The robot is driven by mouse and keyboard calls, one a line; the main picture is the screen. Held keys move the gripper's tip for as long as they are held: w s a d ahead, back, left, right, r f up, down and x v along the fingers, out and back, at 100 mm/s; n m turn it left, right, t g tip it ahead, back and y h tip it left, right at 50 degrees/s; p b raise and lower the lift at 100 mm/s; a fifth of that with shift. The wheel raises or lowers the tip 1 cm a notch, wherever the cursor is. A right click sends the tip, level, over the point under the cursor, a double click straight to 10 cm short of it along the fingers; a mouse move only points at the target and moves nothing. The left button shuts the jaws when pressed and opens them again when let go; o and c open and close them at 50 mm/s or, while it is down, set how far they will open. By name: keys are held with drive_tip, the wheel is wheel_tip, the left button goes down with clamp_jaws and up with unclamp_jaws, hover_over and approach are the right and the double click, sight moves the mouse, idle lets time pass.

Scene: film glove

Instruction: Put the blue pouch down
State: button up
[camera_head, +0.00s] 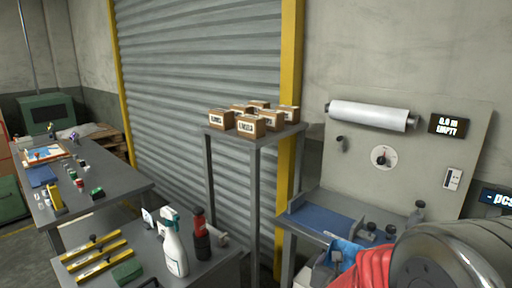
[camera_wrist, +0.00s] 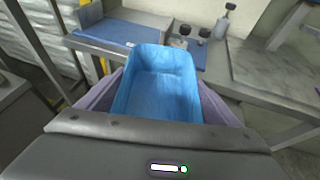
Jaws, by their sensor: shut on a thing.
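The blue pouch (camera_wrist: 160,85) is an open-topped, tub-like shape in the middle of the wrist view. My gripper (camera_wrist: 160,102) is shut on it, with a purple finger along each side. The pouch is in front of a workbench with a blue pad (camera_wrist: 120,28). In the head view a blue piece of it (camera_head: 345,250) shows low on the right, mostly hidden behind red and metal parts. Its underside is hidden, so I cannot tell whether it touches anything.
The bench with the blue pad (camera_head: 325,222) carries several dark-knobbed fittings (camera_head: 418,212). Left of it a tall stand (camera_head: 255,142) holds several small boxes. A low table (camera_head: 140,262) holds a spray bottle (camera_head: 175,245). A grey slab (camera_wrist: 275,75) lies right of the pouch.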

drive_tip(key=a+f+n+t+y, duration=0.1)
drive_tip(key=a+n+y, duration=0.1)
drive_tip(key=a, duration=0.8)
drive_tip(key=shift+w, duration=0.35)
drive_tip(key=shift+a, duration=0.1)
